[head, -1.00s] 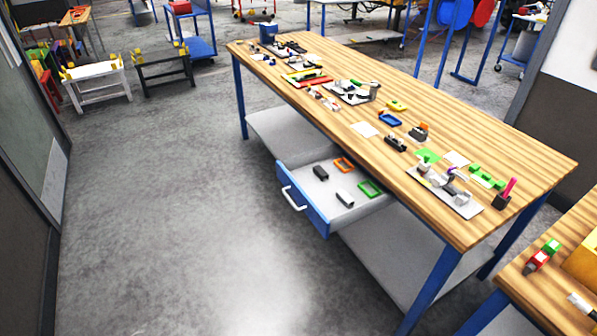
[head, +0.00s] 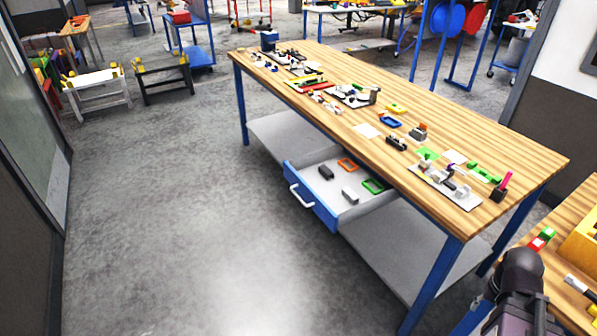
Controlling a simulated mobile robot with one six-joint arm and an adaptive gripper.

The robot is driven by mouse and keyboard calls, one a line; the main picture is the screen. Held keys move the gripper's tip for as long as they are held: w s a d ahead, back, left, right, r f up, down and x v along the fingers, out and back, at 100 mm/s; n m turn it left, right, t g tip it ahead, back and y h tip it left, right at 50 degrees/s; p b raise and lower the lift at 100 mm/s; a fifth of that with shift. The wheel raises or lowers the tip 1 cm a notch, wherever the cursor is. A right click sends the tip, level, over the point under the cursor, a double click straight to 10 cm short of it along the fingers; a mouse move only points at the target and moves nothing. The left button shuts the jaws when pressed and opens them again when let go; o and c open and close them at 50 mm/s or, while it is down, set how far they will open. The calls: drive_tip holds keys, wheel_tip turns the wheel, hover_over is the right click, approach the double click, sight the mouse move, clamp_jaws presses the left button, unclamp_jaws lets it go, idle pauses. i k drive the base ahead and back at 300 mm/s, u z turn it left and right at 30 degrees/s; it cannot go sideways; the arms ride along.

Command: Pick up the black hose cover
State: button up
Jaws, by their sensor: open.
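I cannot tell for certain which thing is the black hose cover. A small black block (head: 326,173) lies in the open blue drawer (head: 318,206) under the long table, at its left side. A black part (head: 396,143) lies on the table top near the front edge. A dark holder (head: 498,194) with a pink stick stands at the table's right end. A dark part of my arm shows at the bottom right; my gripper's fingers are not in view.
The drawer also holds a grey block (head: 350,195), an orange frame (head: 347,164) and a green frame (head: 373,186). The wooden table (head: 455,125) carries many small parts. A second table (head: 568,235) is at the right. The floor (head: 170,230) on the left is clear.

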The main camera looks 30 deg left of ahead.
sight(326, 172)
drive_tip(key=u, duration=1.15)
drive_tip(key=k, duration=1)
drive_tip(key=i, duration=0.7)
